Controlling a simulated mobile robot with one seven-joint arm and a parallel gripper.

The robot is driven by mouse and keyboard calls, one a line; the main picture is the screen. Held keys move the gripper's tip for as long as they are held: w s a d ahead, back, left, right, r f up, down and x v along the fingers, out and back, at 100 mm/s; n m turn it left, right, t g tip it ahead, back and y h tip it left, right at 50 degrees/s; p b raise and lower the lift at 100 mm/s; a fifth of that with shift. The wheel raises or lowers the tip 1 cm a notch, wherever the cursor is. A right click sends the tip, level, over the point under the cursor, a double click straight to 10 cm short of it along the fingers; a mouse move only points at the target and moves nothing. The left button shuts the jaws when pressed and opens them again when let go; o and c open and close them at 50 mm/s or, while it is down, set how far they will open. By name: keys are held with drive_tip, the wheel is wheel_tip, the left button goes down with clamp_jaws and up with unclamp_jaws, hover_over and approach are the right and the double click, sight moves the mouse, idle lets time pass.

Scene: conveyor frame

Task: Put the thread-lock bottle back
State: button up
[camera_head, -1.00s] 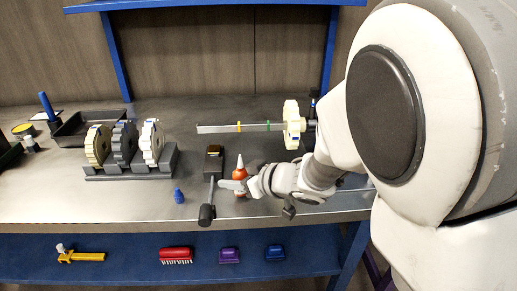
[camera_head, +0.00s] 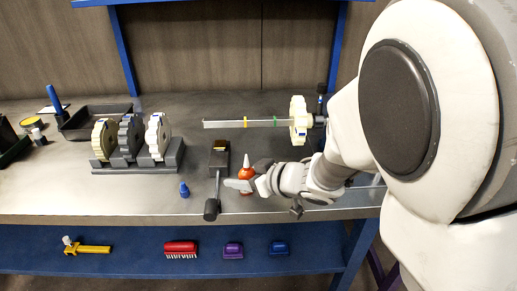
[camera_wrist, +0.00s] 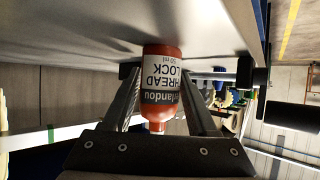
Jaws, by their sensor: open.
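The thread-lock bottle (camera_head: 246,174) is orange-red with a pale tip and stands upright on the grey bench. In the wrist view the bottle (camera_wrist: 161,90) appears upside down, with a white label reading THREAD LOCK. My gripper (camera_head: 249,177) is at the bottle, low over the bench, coming from the right. In the wrist view its fingers (camera_wrist: 160,78) lie on either side of the bottle, open. The bottle's right edge is close to one finger; I cannot tell whether they touch. Part of the bottle's lower body is hidden by a finger in the head view.
A black-handled lever tool (camera_head: 212,208) lies just left of the bottle. A rack with several gears (camera_head: 135,167) and a horizontal shaft with a cream gear (camera_head: 299,121) stand behind. The front bench edge (camera_head: 120,219) is near.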

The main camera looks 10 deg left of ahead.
drive_tip(key=p+v, duration=0.4)
drive_tip(key=v, duration=0.6)
drive_tip(key=shift+r, duration=0.2)
drive_tip(key=shift+s+d+r, duration=0.1)
drive_tip(key=shift+d+r, duration=0.15)
drive_tip(key=shift+d, duration=0.3)
drive_tip(key=w+d+r+m+t+h, duration=0.2)
drive_tip(key=d+r+m+h, duration=0.2)
drive_tip(key=d, duration=0.5)
drive_tip(key=w+d+r+m+t+h, duration=0.1)
drive_tip(key=d+r+m+t+h, duration=0.2)
drive_tip(key=d+h, duration=0.35)
drive_tip(key=s+d+m+g, duration=0.2)
drive_tip(key=s+g, duration=0.1)
drive_tip(key=s, duration=0.5)
drive_tip(key=s+d+m+g, duration=0.2)
drive_tip(key=s, duration=0.7)
drive_tip(key=shift+s+r+m+g, duration=0.2)
drive_tip(key=shift+r+m+g, duration=0.1)
drive_tip(key=shift+r+g, duration=0.15)
drive_tip(key=shift+r, duration=0.1)
wheel_tip(320, 180, up, 19)
drive_tip(key=p, duration=1.9)
